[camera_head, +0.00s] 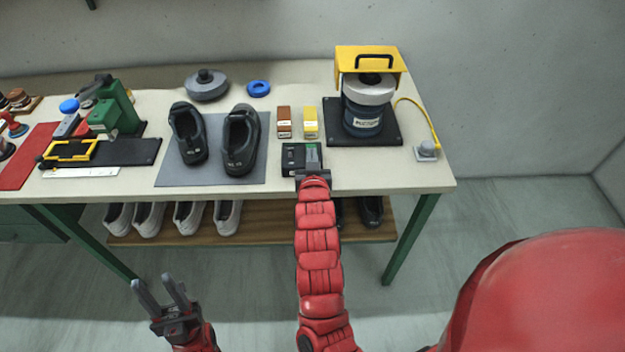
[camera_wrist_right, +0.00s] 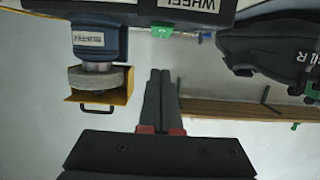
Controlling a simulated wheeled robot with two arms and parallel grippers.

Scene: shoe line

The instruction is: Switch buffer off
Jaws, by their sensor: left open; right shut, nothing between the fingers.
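The buffer (camera_head: 364,118) stands at the right of the table, a blue motor with a grey wheel under a yellow guard; it also shows in the right wrist view (camera_wrist_right: 97,42). A small black switch box (camera_head: 289,163) with a green part (camera_head: 312,153) sits at the table's front edge. In the right wrist view the box's "WHEEL" label (camera_wrist_right: 190,4) and green part (camera_wrist_right: 163,27) show. My right gripper (camera_head: 313,174) is shut and empty, its tips close to the box; contact cannot be told. My left gripper (camera_head: 160,290) is open, low in front of the table.
Two black shoes (camera_head: 240,140) stand on a grey mat left of the box. Brown (camera_head: 284,122) and yellow (camera_head: 310,122) small boxes stand behind it. A grey plug box (camera_head: 427,151) with a yellow cable is at the right edge. More shoes are on the lower shelf (camera_head: 265,230).

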